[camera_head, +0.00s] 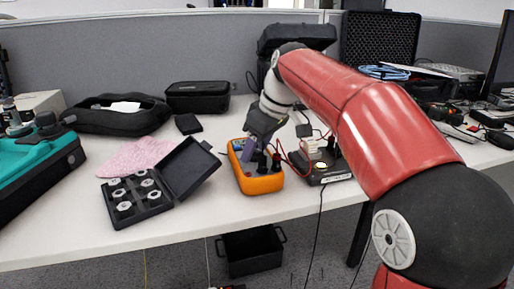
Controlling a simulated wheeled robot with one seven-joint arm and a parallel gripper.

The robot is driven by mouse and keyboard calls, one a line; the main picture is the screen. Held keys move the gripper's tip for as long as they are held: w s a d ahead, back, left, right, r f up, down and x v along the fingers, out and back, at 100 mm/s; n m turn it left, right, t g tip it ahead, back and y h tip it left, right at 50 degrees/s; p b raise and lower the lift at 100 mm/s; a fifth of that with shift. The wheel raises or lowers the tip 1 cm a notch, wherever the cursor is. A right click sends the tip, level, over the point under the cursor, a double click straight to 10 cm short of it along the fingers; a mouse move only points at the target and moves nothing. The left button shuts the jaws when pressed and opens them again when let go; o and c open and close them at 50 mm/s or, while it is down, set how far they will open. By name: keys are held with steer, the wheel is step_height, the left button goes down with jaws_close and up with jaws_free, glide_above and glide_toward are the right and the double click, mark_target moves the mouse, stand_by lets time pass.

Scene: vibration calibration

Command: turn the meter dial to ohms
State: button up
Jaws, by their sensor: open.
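The meter (258,185) is an orange, boxy handheld unit lying on the white table, near the middle of the view. Dark plugs stand up at its front end, with red and black leads running off to the right. My gripper (264,138) is at the end of my red arm, reaching down over the meter. It is open, and its fingers cover much of the meter's face. The dial is hidden behind the gripper, so its setting cannot be read. I cannot tell whether the fingers touch the dial.
An open black case (137,198) with several metal pieces lies left of the meter. A pink cloth (132,158) is behind it. A dark device (322,165) sits right of the meter. A black bin (252,254) stands below the table's front edge.

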steer(key=shift+c, duration=0.4)
steer(key=c, duration=0.9)
steer(key=shift+m, duration=0.4)
steer(key=m+h+p, duration=0.1)
steer(key=m, duration=0.1)
steer(key=shift+s+a+r+m+t, duration=0.1)
steer(key=shift+m+t, duration=0.3)
steer(key=shift+a+m+t+h+p, duration=0.1)
steer(key=shift+m+t+h+p, duration=0.5)
steer(key=shift+m, duration=1.5)
steer(key=o, duration=1)
